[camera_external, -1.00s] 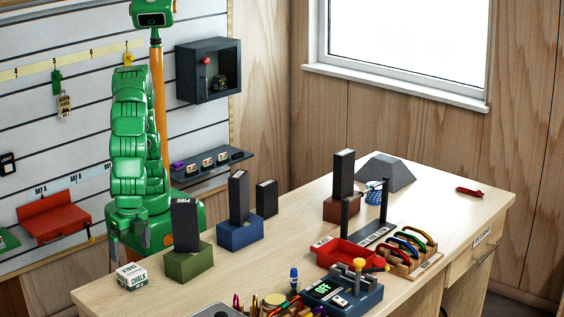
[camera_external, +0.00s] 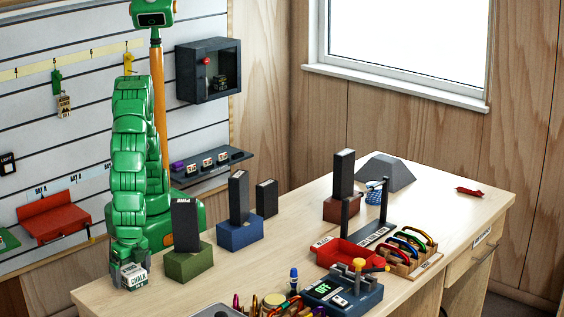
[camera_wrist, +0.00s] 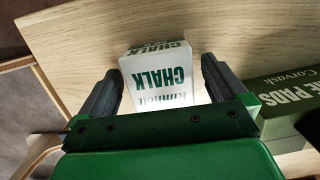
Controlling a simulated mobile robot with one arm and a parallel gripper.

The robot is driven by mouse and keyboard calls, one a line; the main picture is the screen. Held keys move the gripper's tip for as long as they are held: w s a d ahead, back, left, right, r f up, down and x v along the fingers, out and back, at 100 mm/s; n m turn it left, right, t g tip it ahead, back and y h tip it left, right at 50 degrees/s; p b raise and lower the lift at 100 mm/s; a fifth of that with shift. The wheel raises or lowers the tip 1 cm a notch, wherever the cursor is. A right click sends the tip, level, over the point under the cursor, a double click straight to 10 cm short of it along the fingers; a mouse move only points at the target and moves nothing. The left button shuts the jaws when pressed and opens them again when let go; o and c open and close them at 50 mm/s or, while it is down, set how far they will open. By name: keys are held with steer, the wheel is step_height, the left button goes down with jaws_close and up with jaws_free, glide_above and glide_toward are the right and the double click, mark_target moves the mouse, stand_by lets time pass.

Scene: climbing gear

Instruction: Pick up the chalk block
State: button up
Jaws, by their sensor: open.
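The chalk block (camera_external: 132,277) is a white box with green lettering near the left end of the table. In the wrist view the chalk block (camera_wrist: 158,75) lies between the two dark fingers of my gripper (camera_wrist: 160,85). The block rests on the table.
A green block holding a dark upright box (camera_external: 186,228) stands just right of the chalk; its green base (camera_wrist: 290,98) shows at the right of the wrist view. A blue block (camera_external: 240,234) with another dark box is further right. The table edge (camera_external: 110,308) is close in front.

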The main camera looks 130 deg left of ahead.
mark_target(124, 273)
steer(key=c, duration=1.1)
steer(key=shift+o, duration=0.2)
steer(key=shift+r, duration=0.1)
steer(key=shift+r, duration=0.25)
step_height(124, 273, up, 3)
steer(key=shift+s+a+f, duration=0.1)
steer(key=s+a+r, duration=0.8)
steer(key=s+r, duration=0.1)
steer(key=s, duration=0.1)
steer(key=shift+s+a+r, duration=0.25)
steer(key=shift+s, duration=0.15)
